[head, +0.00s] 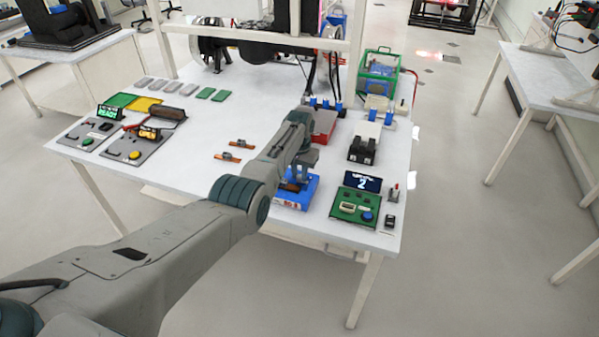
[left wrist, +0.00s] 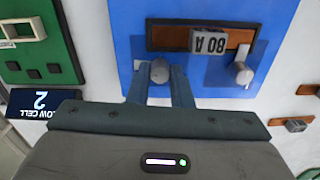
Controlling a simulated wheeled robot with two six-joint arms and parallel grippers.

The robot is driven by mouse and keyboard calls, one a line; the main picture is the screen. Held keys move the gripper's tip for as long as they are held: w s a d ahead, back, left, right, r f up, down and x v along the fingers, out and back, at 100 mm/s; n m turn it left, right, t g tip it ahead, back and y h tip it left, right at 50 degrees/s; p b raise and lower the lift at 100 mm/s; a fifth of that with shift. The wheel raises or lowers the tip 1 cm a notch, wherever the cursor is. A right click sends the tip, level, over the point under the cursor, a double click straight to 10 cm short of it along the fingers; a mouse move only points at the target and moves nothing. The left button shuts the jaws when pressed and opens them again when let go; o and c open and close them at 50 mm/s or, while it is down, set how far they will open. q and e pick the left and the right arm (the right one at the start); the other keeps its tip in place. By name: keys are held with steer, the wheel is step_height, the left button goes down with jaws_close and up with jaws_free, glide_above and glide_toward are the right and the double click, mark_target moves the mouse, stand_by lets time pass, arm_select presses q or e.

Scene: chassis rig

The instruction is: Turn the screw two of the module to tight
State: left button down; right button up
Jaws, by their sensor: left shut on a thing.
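The blue module (left wrist: 210,55) fills much of the left wrist view, and it also shows in the head view (head: 290,205) near the table's front edge. A dark brown-orange bar with a grey block marked 80 A (left wrist: 208,41) lies across it. My left gripper (left wrist: 158,78) is shut on a grey screw (left wrist: 159,69) at one end of the bar. A second grey screw (left wrist: 243,73) stands by the other end, apart from the fingers. In the head view my left arm partly covers the module. No mark shows which screw is number two. My right gripper is not in view.
A green board (head: 353,206) with a dark display (head: 362,182) reading 2 stands right of the module. Behind are a red box (head: 324,125) and a black-and-white device (head: 363,148). Small copper-coloured pieces (head: 228,156) lie left. The table's middle left is clear.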

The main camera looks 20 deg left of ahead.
arm_select(q)
steer(key=m, duration=0.4)
steer(key=shift+r+m, duration=0.1)
steer(key=shift+m, duration=0.2)
steer(key=m, duration=0.3)
steer(key=shift+m+p, duration=0.3)
steer(key=shift+m, duration=0.1)
steer(key=m, duration=0.8)
steer(key=shift+w+m, duration=0.1)
steer(key=shift+m, duration=0.3)
steer(key=c, duration=1.3)
jaws_free()
